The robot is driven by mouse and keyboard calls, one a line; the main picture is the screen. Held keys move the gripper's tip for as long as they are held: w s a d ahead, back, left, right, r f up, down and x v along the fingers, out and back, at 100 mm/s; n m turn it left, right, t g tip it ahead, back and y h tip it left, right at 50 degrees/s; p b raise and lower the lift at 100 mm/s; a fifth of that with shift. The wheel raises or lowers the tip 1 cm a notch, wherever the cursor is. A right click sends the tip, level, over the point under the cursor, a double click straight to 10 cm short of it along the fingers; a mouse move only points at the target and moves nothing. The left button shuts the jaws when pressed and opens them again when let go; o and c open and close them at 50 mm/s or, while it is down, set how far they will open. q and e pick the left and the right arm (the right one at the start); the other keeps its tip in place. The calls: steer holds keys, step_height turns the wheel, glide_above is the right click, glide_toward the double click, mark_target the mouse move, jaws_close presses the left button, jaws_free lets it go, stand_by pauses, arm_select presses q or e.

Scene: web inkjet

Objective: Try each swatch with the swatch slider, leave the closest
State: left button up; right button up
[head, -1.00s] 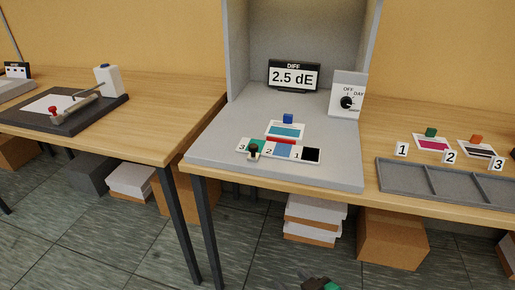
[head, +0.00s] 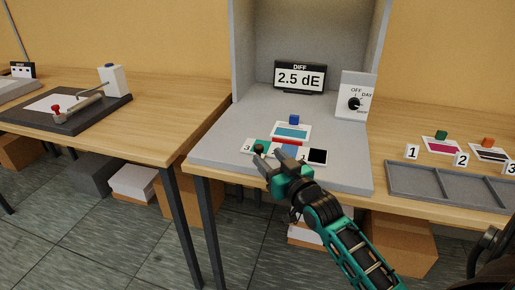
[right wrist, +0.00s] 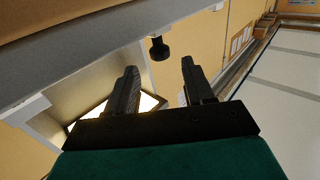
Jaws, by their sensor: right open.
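The swatch slider (head: 250,148) lies on the grey booth floor, a white strip with numbered colour patches and a dark round knob (head: 259,149) near its 3 end. A card with a teal patch and blue block (head: 291,131) lies just behind it. The DIFF display (head: 299,78) reads 2.5 dE. My right gripper (head: 263,163) is open and empty, just in front of the slider, covering part of its front edge. In the right wrist view the knob (right wrist: 158,50) shows beyond and between the open fingers (right wrist: 160,88), apart from them. My left gripper is not in view.
A dial box (head: 357,98) stands at the booth's right. Cards with a green block (head: 441,136) and an orange block (head: 488,143) lie behind a grey compartment tray (head: 450,188) with number signs. A proofing device (head: 70,112) sits on the left table.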

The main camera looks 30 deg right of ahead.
mark_target(261, 150)
steer(key=w, duration=0.6)
steer(key=shift+w+d, duration=0.2)
steer(key=shift+d, duration=0.05)
steer(key=shift+c, duration=0.3)
jaws_close()
